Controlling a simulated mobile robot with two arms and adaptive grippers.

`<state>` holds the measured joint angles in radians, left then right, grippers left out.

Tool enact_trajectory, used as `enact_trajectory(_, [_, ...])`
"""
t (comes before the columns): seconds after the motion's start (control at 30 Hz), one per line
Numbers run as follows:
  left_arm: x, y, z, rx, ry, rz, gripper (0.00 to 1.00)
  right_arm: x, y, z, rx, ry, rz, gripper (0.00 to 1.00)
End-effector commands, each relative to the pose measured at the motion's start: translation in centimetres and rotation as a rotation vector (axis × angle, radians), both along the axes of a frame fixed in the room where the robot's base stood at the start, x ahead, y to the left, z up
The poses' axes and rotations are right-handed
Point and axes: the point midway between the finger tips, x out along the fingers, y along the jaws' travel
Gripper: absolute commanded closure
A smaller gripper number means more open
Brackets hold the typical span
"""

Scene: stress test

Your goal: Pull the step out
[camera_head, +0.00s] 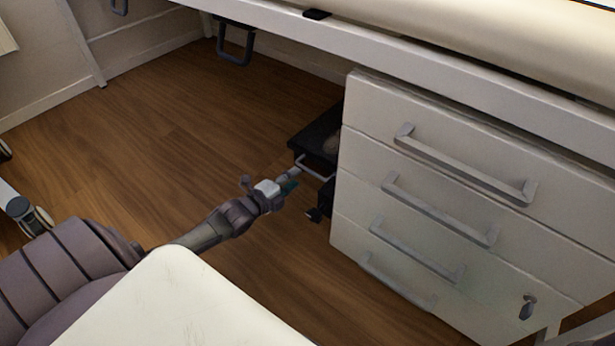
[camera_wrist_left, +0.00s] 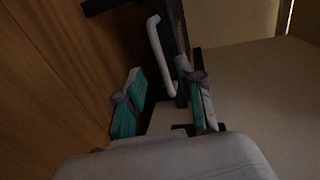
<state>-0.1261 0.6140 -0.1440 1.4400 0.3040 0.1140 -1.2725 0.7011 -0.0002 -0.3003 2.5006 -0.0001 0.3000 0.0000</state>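The black step (camera_head: 316,132) shows under the bed frame, beside the white drawer unit, which hides its right part. Its light grey bar handle (camera_head: 316,169) faces my left gripper (camera_head: 289,180). In the left wrist view the handle (camera_wrist_left: 157,42) lies ahead of the gripper (camera_wrist_left: 165,98), roughly in line with the space between the two fingers. The fingers have teal pads and stand apart with nothing held between them. The handle appears just beyond the fingertips; whether it touches one, I cannot tell. My right gripper is not in view.
The white drawer unit (camera_head: 375,255) with several grey handles stands close to the right of my left gripper. The bed frame (camera_head: 420,62) runs above the step. A dark grey loop (camera_head: 235,47) hangs at the back. Open wooden floor (camera_head: 170,130) lies to the left.

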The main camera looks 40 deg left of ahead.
Motion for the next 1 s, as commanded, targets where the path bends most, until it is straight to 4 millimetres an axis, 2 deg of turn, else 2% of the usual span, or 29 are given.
enact_trajectory(0.03, [1.3, -0.1, -0.9, 0.001, -0.005, -0.001, 0.63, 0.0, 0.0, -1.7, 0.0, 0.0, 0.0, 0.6])
enact_trajectory(0.3, [5.5, -0.4, -1.6, 0.001, -0.002, 0.001, 0.63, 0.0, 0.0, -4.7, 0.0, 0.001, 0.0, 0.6])
enact_trajectory(0.5, [6.7, -0.5, -1.6, 0.001, 0.001, 0.0, 0.63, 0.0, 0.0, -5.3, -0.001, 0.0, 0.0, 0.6])
enact_trajectory(0.77, [6.8, -0.5, -1.5, 0.001, 0.002, 0.0, 0.63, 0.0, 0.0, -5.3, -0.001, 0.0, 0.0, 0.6])
enact_trajectory(0.8, [6.8, -0.5, -1.5, 0.001, 0.001, 0.0, 0.64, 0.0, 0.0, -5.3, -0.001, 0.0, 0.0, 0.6])
enact_trajectory(1.0, [6.8, -0.5, -1.5, 0.0, 0.001, 0.0, 0.98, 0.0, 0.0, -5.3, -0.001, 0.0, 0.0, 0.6])
